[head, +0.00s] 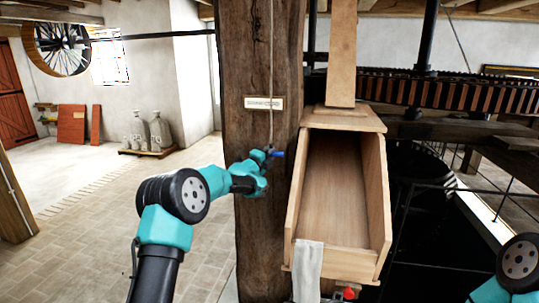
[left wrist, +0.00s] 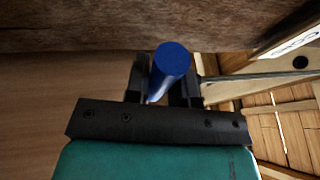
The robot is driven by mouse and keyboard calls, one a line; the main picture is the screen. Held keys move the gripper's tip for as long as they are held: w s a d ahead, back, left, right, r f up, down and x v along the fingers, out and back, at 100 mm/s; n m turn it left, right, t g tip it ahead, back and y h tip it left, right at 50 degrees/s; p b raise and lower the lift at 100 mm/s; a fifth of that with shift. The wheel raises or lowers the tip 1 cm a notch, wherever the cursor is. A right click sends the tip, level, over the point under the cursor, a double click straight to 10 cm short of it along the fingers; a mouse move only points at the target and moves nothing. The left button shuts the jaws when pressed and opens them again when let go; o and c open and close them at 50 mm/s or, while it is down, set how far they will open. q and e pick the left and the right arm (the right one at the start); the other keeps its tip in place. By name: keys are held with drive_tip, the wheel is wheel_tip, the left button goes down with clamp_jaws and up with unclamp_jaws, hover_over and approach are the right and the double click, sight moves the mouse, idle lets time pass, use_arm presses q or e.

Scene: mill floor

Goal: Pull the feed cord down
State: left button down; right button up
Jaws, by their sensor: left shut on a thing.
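The feed cord (head: 271,60) hangs down the front of the thick wooden post, past a small label plate (head: 264,103). At its lower end is a blue handle (head: 279,154). My left gripper (head: 268,158) is shut on the blue handle, close in front of the post. In the left wrist view the blue handle (left wrist: 171,62) stands between the two black fingers (left wrist: 166,85), with its round end showing. My right arm shows only in part at the lower right of the head view; its gripper is out of view.
The wooden post (head: 240,60) is right behind my left gripper. A sloping wooden chute (head: 378,200) stands just to the right, with a white cloth (head: 308,270) at its lower end. A toothed wheel (head: 450,95) is at the right.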

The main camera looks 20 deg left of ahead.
use_arm(q)
wheel_tip(320, 180, down, 7)
idle(0.4)
drive_tip(key=c, duration=1)
unclamp_jaws()
drive_tip(key=v, duration=1.7)
drive_tip(key=shift+s+a+f, duration=0.15)
